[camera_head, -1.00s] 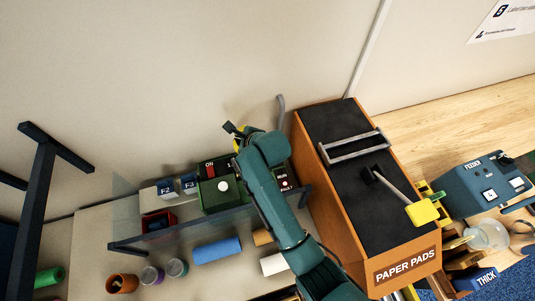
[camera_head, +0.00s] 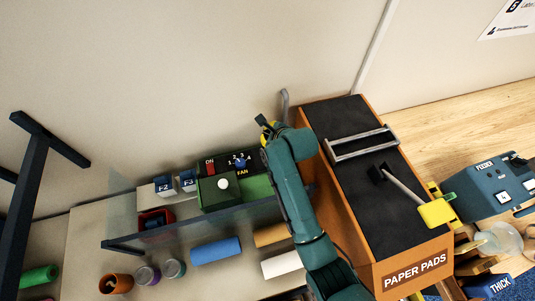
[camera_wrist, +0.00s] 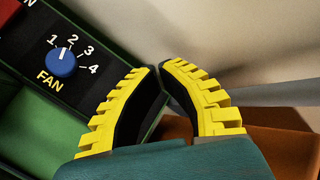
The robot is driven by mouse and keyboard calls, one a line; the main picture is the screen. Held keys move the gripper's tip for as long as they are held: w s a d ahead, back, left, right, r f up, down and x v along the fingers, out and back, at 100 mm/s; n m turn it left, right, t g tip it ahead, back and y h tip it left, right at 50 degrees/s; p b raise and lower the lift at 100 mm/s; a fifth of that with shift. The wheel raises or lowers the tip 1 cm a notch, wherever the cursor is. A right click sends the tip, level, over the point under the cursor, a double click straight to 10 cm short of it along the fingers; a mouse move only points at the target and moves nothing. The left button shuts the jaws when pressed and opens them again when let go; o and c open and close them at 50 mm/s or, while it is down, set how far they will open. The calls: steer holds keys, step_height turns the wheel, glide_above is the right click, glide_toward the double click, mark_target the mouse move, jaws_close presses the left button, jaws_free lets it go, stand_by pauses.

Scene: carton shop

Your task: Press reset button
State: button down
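The dark control panel (camera_head: 222,165) on the green machine has a red ON switch and a blue FAN knob (camera_head: 241,163). The knob also shows in the wrist view (camera_wrist: 61,62), set near 2. No button marked reset is readable now; the panel's right part is hidden behind my arm in the head view. A white round knob (camera_head: 223,184) sits on the green box in front. My gripper (camera_wrist: 159,68) has yellow ribbed fingers with tips together and nothing seen between them. It is to the right of the FAN knob, over the panel's right end.
A clear shield (camera_head: 200,228) stands before the machine. The orange PAPER PADS cabinet (camera_head: 414,271) stands close right of my arm. A grey pipe (camera_head: 285,103) rises by the wall. Blue F-2 (camera_head: 164,186) and F-3 (camera_head: 188,181) blocks stand left.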

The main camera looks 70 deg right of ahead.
step_height(320, 180, down, 6)
steer(key=b, duration=0.4)
steer(key=shift+f, duration=0.15)
steer(key=c, duration=1.8)
jaws_free()
steer(key=shift+f, duration=0.1)
jaws_close()
steer(key=shift+f, duration=0.3)
steer(key=shift+f+b, duration=0.3)
steer(key=shift+f, duration=0.25)
steer(key=shift+r+p, duration=0.95)
